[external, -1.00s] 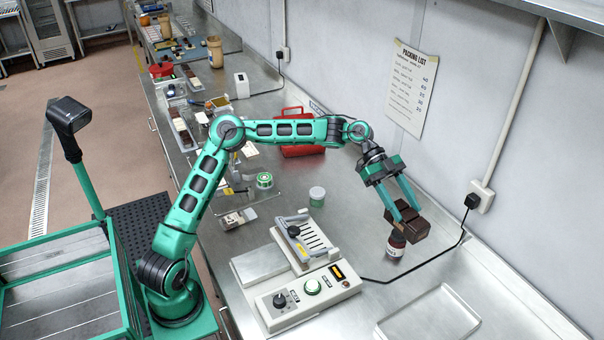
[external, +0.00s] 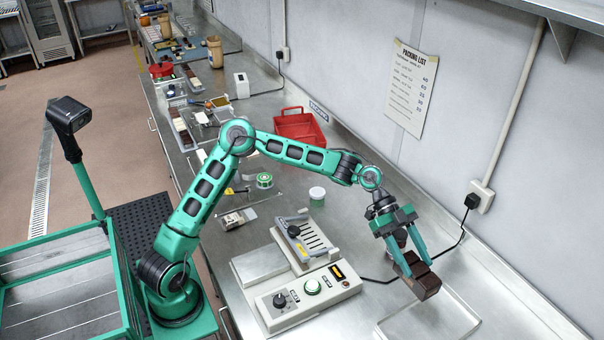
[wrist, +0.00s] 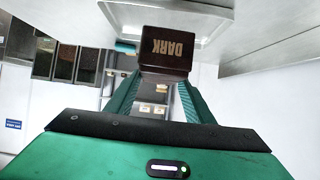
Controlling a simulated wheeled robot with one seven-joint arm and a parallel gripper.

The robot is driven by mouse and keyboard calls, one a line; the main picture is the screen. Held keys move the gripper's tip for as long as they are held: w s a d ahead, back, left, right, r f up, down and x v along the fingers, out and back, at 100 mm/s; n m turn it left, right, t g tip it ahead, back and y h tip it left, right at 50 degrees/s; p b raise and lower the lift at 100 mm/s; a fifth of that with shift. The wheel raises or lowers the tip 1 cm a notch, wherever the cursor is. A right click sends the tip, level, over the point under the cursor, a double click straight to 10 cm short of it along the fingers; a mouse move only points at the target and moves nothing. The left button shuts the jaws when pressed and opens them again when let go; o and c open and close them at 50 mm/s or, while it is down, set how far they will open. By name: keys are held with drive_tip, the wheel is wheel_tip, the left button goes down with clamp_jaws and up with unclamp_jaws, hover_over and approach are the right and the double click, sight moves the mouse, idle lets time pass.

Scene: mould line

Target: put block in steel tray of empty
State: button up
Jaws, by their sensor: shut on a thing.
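My gripper (external: 412,262) is shut on a dark brown chocolate block (external: 424,284). It holds the block above the far-left end of a shallow steel tray (external: 446,331) at the front right of the bench. The tray's visible floor is bare, and the block and fingers hide its back corner. In the wrist view the block (wrist: 165,48) shows the word DARK between the fingers, with part of the tray (wrist: 165,12) beyond it. I cannot tell the exact gap between block and tray.
A sealing machine (external: 305,285) with a black cable stands left of the tray. A red bin (external: 300,127), a lidded jar (external: 317,196) and a green tape roll (external: 264,180) are further back. The wall with the packing list (external: 411,88) bounds the right side.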

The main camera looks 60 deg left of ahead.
sight(431, 295)
drive_tip(key=x, duration=1.1)
drive_tip(key=shift+d+f, duration=0.2)
drive_tip(key=shift+f, duration=2.1)
drive_tip(key=o, duration=1.5)
drive_tip(key=shift+f, duration=0.15)
drive_tip(key=v, duration=1.2)
drive_tip(key=shift+a, duration=0.1)
